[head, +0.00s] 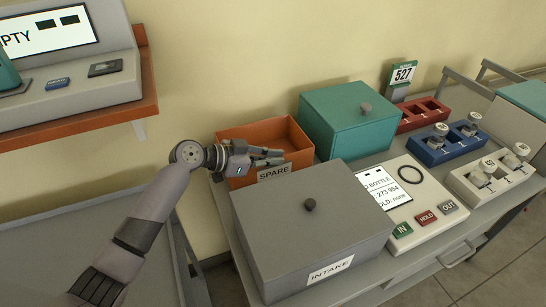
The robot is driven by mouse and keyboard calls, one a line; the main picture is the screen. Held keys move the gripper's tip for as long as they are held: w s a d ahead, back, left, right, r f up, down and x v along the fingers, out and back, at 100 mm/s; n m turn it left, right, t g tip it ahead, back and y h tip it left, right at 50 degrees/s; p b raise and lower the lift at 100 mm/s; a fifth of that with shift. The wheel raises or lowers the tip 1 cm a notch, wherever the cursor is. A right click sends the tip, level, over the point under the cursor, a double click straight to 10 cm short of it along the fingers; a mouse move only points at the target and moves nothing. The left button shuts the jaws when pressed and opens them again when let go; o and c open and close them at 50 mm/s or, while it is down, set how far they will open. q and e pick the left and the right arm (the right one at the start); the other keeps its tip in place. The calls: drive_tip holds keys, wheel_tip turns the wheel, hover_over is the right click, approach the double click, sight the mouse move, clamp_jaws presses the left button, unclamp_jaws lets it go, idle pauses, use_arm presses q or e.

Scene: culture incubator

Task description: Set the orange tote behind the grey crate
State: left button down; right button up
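The orange tote (239,132), an open box with a SPARE label, stands on the bench behind the grey crate (310,238). The grey crate has a flat lid with a dark knob and an INTAKE label on its front. My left gripper (282,157) reaches in from the left over the tote's near left side. Its fingers point right across the tote's opening and look apart, with nothing seen between them. The gripper hides part of the tote's rim and inside; whether it touches the tote I cannot tell. My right gripper is not in view.
A teal lidded box (345,121) stands close right of the tote. A panel with IN, HOLD and OUT buttons (425,218) lies right of the crate. Red (424,115), blue (447,142) and white (494,177) racks stand farther right. An orange-edged shelf (75,124) is at upper left.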

use_arm(q)
drive_tip(key=c, duration=1.8)
unclamp_jaws()
drive_tip(key=b+v, duration=0.2)
drive_tip(key=v, duration=1)
